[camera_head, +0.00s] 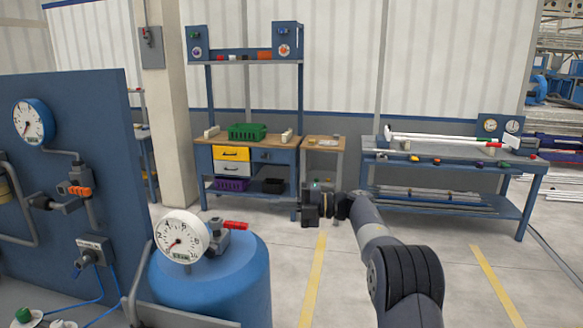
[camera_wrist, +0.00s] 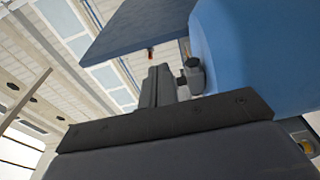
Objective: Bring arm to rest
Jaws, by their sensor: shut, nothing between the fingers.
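My arm reaches forward from the lower right in the head view. My gripper (camera_head: 311,208) is at its end, dark and small, in front of the wooden-topped stand and right of the blue tank. In the wrist view the dark gripper fingers (camera_wrist: 158,85) stand together, shut, with nothing seen between them. Behind them show the ceiling and blue surfaces. The gripper touches nothing that I can make out.
A blue tank (camera_head: 215,285) with a gauge stands close at the front left, beside a blue panel (camera_head: 90,150). A workbench (camera_head: 250,145) with drawers and a pipe table (camera_head: 450,160) stand behind. Open floor (camera_head: 350,285) lies around the arm.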

